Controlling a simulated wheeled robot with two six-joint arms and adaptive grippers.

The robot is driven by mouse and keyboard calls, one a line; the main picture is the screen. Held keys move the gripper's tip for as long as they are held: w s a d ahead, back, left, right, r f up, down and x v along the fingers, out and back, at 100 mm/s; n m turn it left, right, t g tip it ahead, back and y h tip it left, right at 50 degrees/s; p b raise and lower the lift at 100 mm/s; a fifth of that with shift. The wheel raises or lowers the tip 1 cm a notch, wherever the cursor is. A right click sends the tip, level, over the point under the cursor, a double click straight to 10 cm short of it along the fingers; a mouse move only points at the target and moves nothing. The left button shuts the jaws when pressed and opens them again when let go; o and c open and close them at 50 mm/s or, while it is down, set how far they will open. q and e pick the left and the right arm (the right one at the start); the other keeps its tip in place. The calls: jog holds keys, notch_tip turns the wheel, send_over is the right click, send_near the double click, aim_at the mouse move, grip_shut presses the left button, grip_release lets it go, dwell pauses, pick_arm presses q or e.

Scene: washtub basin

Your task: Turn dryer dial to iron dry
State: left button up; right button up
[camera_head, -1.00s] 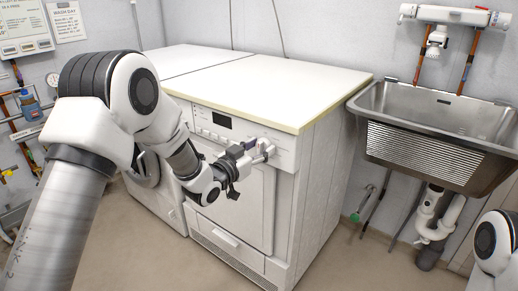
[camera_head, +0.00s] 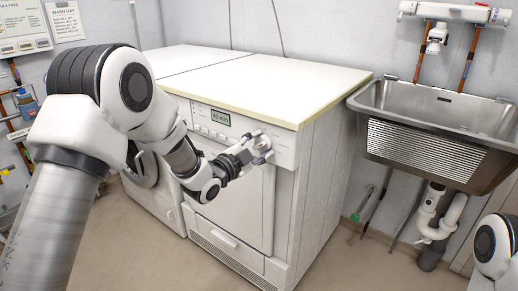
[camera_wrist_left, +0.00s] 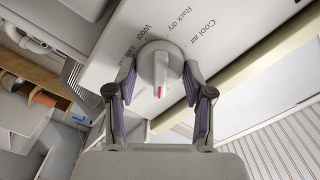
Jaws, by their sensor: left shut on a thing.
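The dryer (camera_head: 235,190) stands under a white worktop in the head view, with its control panel along the top front. Its small display (camera_head: 219,116) is lit with text too small to read surely. My left gripper (camera_head: 262,149) is at the right part of the panel, shut on the dial. In the left wrist view the round dial (camera_wrist_left: 160,68) sits between the two fingers of my left gripper (camera_wrist_left: 160,75). A red mark is on its grip bar. Printed labels around it include "Cool air", "Rack dry" and "Wool"; iron dry is not readable. My right gripper is not in view.
A second machine (camera_head: 150,185) stands left of the dryer. A steel sink (camera_head: 440,125) is on the right wall with pipes below. The worktop (camera_head: 270,88) is bare. The floor in front of the dryer is clear.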

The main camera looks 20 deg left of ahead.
pick_arm(q)
jog(key=m+b, duration=0.1)
jog(key=m, duration=0.1)
jog(key=m+b, duration=0.1)
jog(key=m, duration=0.1)
jog(key=m+b, duration=0.1)
jog(key=m, duration=0.1)
jog(key=shift+d+f, duration=0.1)
jog(key=shift+f, duration=0.2)
jog(key=m+b, duration=0.3)
jog(key=m, duration=0.2)
jog(key=shift+f, duration=0.15)
jog(key=shift+m+b, duration=0.7)
jog(key=shift+m, duration=0.4)
jog(key=o, duration=1.1)
